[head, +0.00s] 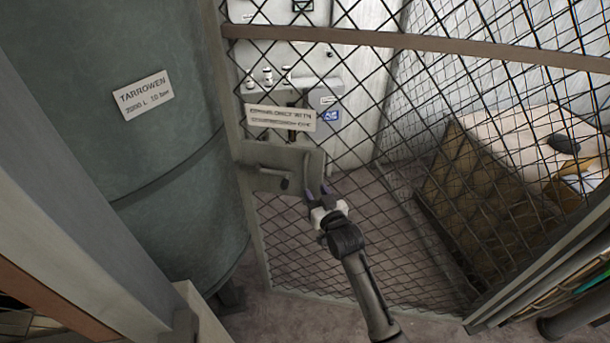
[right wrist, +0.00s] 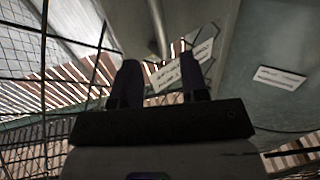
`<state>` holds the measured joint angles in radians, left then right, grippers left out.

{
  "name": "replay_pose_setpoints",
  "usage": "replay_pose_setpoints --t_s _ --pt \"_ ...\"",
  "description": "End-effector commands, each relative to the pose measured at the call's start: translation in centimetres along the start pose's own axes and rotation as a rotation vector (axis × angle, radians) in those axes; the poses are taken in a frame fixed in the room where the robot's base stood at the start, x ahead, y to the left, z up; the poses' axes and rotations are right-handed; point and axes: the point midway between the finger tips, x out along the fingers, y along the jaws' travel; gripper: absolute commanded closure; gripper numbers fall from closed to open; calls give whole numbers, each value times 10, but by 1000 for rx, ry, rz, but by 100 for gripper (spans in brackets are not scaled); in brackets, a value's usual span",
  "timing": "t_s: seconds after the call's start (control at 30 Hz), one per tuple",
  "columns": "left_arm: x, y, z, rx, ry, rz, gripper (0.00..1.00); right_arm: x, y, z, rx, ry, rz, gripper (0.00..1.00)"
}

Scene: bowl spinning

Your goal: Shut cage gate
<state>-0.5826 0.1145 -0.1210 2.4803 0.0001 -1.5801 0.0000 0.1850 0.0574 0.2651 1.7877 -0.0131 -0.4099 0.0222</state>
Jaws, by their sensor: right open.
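The cage gate (head: 408,40) is a black diamond-mesh panel in a pale metal frame with a brown cross rail. It fills the middle of the head view. A pale latch plate (head: 290,158) with a bolt and a grey handle sits at its left edge, below a white sign (head: 281,118). My right gripper (head: 319,191) is open at the lower right corner of this plate. In the right wrist view its two dark fingers (right wrist: 158,68) are apart, with a grey bar (right wrist: 157,28) ahead between them. Contact cannot be told. My left gripper is out of view.
A large green tank (head: 150,150) labelled TARROWEN stands close left of the gate's edge. Behind the mesh are a control panel (head: 330,95) and a loaded wooden crate (head: 470,190). A grey beam (head: 70,190) crosses the near left. Floor shows below the gate.

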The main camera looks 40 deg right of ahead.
Motion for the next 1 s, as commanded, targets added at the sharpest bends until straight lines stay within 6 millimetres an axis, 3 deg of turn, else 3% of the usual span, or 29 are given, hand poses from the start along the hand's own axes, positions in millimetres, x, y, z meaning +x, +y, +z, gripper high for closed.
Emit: replay_pose_setpoints --t_s 0.2,0.4,0.63,1.0 --pt "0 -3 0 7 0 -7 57 41 0 -1 0 0 0 59" --pt "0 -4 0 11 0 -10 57 67 0 0 0 0 0 59" --pt "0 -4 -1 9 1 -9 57 81 0 0 0 -1 0 59" --pt "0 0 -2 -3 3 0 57 84 0 0 0 0 0 59"
